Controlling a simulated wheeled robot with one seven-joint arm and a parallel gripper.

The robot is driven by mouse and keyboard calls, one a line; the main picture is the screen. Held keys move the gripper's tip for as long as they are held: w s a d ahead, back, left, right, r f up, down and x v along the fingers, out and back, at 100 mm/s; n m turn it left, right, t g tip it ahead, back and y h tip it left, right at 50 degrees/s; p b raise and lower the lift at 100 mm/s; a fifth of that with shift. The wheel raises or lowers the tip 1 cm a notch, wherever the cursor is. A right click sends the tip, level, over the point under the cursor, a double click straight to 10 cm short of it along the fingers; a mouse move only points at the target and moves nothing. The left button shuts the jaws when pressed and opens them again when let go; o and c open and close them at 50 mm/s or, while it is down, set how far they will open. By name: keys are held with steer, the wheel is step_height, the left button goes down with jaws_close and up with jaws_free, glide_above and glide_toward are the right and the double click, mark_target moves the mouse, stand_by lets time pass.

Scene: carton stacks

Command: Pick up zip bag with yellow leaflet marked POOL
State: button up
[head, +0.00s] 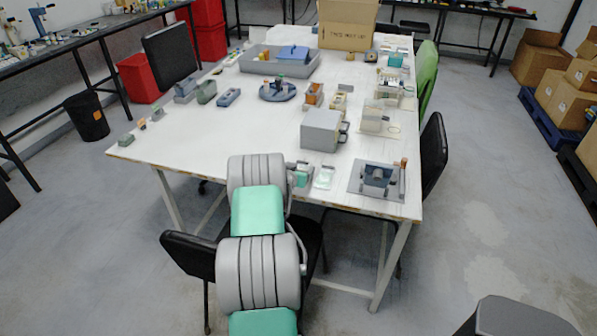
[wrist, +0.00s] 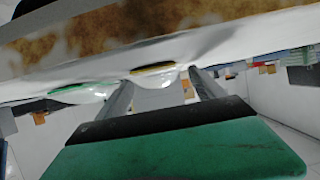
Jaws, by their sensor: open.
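A clear zip bag with a yellow leaflet (wrist: 155,69) lies at the table edge in the wrist view, which looks upside down. No lettering on it can be read. My gripper (wrist: 161,77) is open, its two fingers pointing at the bag, one on either side of it in the picture. I cannot tell whether they touch it. A second clear bag with a green leaflet (wrist: 70,89) lies to the left; it also shows in the head view (head: 324,178), just right of my gripper. The yellow bag is hidden behind my arm in the head view.
The white table (head: 230,130) has a grey box (head: 321,130) behind the bags and a grey tray with a blue-grey container (head: 376,180) to the right. Black chairs (head: 190,262) stand at the front and right side. The table's front left is mostly clear.

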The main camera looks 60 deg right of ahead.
steer(key=shift+d, duration=0.1)
steer(key=shift+c, duration=0.2)
steer(key=c, duration=1.4)
